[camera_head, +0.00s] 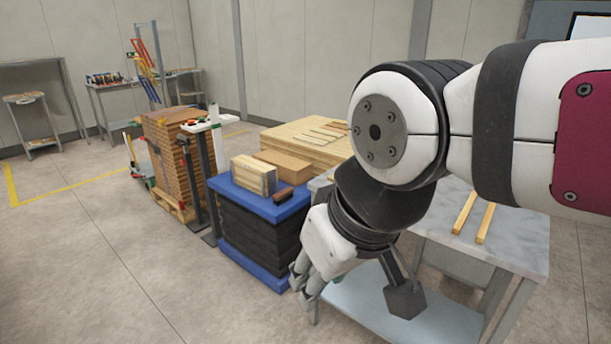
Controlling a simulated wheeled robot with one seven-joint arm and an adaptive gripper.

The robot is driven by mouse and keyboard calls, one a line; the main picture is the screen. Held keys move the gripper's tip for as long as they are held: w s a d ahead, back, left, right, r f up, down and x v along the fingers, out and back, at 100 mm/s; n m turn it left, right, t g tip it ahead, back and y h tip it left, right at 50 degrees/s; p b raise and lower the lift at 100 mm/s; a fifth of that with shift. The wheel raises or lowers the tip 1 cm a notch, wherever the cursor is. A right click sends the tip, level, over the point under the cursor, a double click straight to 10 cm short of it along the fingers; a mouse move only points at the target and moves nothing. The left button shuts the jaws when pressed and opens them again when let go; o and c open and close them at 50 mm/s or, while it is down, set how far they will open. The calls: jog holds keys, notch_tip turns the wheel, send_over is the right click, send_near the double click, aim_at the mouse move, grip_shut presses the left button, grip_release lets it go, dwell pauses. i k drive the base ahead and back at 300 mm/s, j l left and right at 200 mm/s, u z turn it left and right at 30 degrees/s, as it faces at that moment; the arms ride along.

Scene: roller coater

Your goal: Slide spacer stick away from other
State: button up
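Two pale wooden spacer sticks lie on the grey table top at the right, the left stick (464,213) and the right stick (485,223). They are roughly parallel with a narrow gap between them. My gripper (302,287) points down at the table's left side, well left of both sticks and apart from them. Its fingers are seen from the side and partly overlap, so their opening is unclear. I see nothing held in it. My arm hides much of the table's left part.
The grey table (525,245) has a lower shelf (360,300). Left of it, a blue-topped black stack (258,232) carries wooden blocks (254,176) and a brown-handled tool (283,195). Behind stands a pale wood stack (310,140) with thin sticks on top. Open floor lies at the left.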

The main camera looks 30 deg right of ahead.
aim_at(482, 230)
jog(key=z, duration=1.75)
jog(key=i+j+z, duration=0.1)
jog(key=i+j, duration=1.1)
